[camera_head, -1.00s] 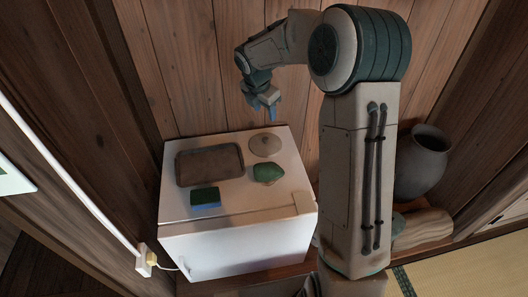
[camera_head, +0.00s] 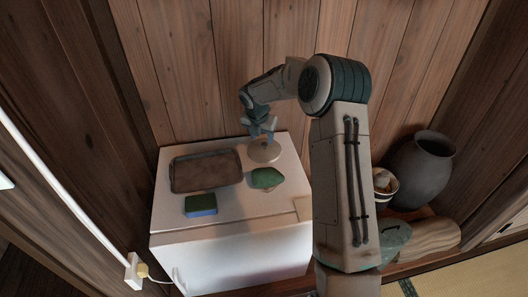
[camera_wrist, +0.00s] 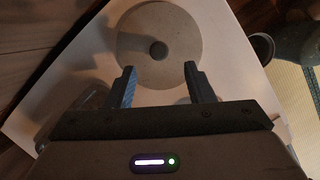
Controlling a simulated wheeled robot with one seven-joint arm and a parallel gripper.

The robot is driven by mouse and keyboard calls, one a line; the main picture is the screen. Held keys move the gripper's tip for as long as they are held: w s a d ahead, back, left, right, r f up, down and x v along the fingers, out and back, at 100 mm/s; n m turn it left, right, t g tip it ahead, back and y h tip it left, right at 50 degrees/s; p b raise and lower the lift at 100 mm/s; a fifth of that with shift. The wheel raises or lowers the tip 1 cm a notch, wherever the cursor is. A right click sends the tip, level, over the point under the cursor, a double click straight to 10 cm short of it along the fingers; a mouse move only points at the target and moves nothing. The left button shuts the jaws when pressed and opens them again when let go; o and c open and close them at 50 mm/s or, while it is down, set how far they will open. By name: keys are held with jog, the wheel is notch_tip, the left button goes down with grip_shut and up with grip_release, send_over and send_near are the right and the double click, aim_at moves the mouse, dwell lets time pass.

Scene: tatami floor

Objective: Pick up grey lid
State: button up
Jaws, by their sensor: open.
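The grey lid (camera_head: 264,152) is a round disc lying flat on top of a white box-shaped cabinet (camera_head: 230,222), near its back right. In the wrist view the lid (camera_wrist: 160,62) shows whole, with a dark round knob (camera_wrist: 158,50) at its middle. My gripper (camera_head: 263,132) is just above the lid in the head view. In the wrist view its two blue-grey fingers (camera_wrist: 160,78) are apart with nothing between them, and their tips reach toward the lid's near edge. The knob lies beyond the fingertips in that picture.
A brown tray (camera_head: 205,171) lies left of the lid. A green leaf-like item (camera_head: 267,178) is in front of the lid, and a green-and-blue sponge (camera_head: 201,205) is nearer the front. A wooden wall stands behind. A dark vase (camera_head: 421,168) stands at right.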

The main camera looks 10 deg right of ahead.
aim_at(265, 144)
jog(key=x, duration=0.1)
jog(key=b+x, duration=0.1)
jog(key=x, duration=0.3)
jog(key=shift+w+d+b, duration=0.15)
jog(key=shift+w+b, duration=0.2)
jog(key=shift+b, duration=0.05)
jog(key=shift+r, duration=0.1)
grip_shut()
jog(key=shift+r, duration=0.1)
